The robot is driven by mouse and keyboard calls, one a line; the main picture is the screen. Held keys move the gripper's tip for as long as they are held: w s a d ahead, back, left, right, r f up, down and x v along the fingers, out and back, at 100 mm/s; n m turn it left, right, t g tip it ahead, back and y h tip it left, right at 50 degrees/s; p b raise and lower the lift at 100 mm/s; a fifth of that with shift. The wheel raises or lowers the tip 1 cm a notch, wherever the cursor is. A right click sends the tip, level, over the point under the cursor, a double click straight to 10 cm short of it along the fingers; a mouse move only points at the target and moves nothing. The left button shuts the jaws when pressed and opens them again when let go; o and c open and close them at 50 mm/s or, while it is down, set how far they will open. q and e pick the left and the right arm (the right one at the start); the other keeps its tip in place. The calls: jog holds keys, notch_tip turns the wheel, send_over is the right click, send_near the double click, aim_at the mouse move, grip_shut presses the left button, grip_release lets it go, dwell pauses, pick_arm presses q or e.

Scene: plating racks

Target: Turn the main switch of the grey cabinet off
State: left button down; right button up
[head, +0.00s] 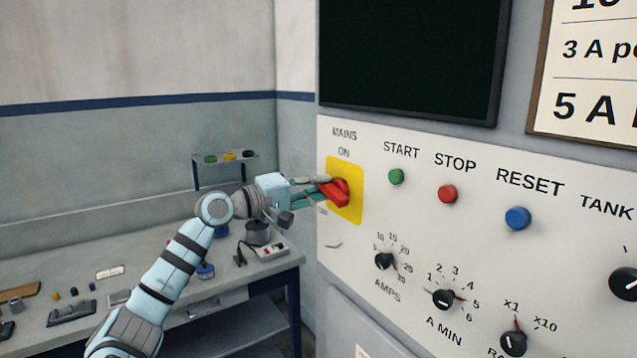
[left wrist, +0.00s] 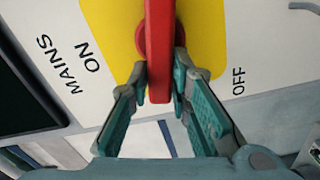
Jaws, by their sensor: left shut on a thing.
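The main switch is a red handle (head: 334,191) on a yellow plate (head: 346,212), at the left edge of the grey cabinet's white panel (head: 358,275). "MAINS" and "ON" are printed above the plate, and a small label shows at its lower left. My left gripper (head: 322,190) is shut on the red handle. In the left wrist view the two teal fingers (left wrist: 165,85) touch both sides of the handle (left wrist: 158,35). There "ON" is on the left and "OFF" on the right. The handle runs up the picture between them. My right gripper is not in view.
The panel also carries a green START button (head: 396,176), a red STOP button (head: 447,194), a blue RESET button (head: 517,218) and several black knobs. A dark screen (head: 410,50) is above. A workbench (head: 130,245) with small items stands at the left, below a small shelf (head: 226,158).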

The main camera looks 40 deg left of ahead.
pick_arm(q)
jog(key=shift+a+f+n+p, duration=0.15)
jog(key=shift+n+p, duration=0.15)
jog(key=shift+n, duration=1.2)
jog(key=c, duration=1.5)
grip_release()
jog(key=shift+f, duration=0.1)
jog(key=shift+w+f, duration=0.1)
